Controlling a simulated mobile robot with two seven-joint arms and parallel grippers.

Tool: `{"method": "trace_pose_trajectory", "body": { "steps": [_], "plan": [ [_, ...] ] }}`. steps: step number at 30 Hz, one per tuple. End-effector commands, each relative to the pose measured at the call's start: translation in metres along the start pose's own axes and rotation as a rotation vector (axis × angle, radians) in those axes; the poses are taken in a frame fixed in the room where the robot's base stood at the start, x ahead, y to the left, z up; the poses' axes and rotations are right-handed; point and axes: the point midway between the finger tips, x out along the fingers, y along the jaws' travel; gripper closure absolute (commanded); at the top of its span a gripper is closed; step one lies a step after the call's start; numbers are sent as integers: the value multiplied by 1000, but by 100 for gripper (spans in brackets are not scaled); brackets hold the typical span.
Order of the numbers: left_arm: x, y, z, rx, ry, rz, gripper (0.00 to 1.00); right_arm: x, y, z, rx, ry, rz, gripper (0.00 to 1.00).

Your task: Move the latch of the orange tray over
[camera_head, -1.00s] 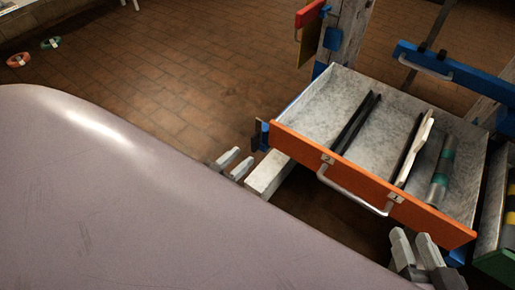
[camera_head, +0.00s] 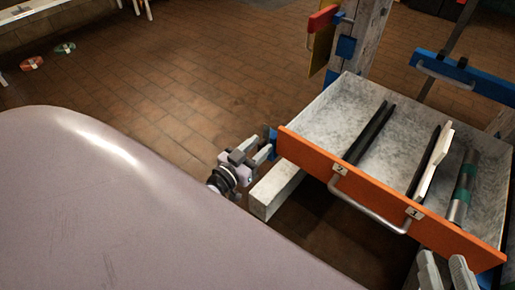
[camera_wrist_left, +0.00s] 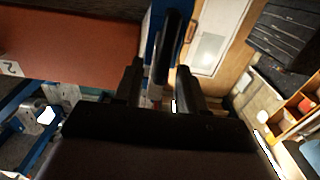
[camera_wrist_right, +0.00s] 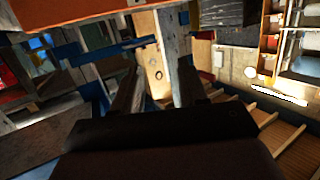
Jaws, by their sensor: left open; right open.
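The orange tray (camera_head: 385,193) is a pulled-out drawer with an orange front and a metal handle (camera_head: 368,204). Its front also shows in the left wrist view (camera_wrist_left: 70,45). A small blue and dark latch (camera_head: 271,141) sits at the front's left end. In the left wrist view the latch's dark upright part (camera_wrist_left: 168,45) appears between or just beyond the fingertips; contact cannot be told. My left gripper (camera_head: 256,151) is open beside the latch. My right gripper (camera_head: 443,272) is open and empty below the tray's right part, cut by the lower picture edge.
The tray holds two dark dividers, a white flat piece (camera_head: 434,163) and a grey-green cylinder (camera_head: 463,185). A pale beam (camera_head: 275,188) juts out below the tray's left end. A wooden post (camera_head: 358,40) stands behind. A blue bar (camera_head: 465,74) crosses at the right.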

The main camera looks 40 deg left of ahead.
Motion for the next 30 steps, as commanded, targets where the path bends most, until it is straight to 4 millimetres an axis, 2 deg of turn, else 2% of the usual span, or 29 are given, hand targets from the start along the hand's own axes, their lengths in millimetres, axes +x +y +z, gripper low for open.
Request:
{"method": "trace_pose_trajectory", "body": {
  "steps": [4,5,6,8,9,20,30],
  "plan": [
    [0,0,0,0,-1,0,60,0,0,-1,0,1,0,57],
    [0,0,0,0,-1,0,66,0,0,-1,0,1,0,57],
    [0,0,0,0,-1,0,79,0,0,-1,0,1,0,57],
    [0,0,0,0,-1,0,99,0,0,-1,0,1,0,57],
    [0,0,0,0,-1,1,100,0,0,-1,0,1,0,57],
    [0,1,-2,24,0,0,100,-1,-2,-4,16,-8,-9,57],
    [0,7,-5,216,-3,-2,100,13,-14,-4,157,-101,-60,57]
  ]
}}
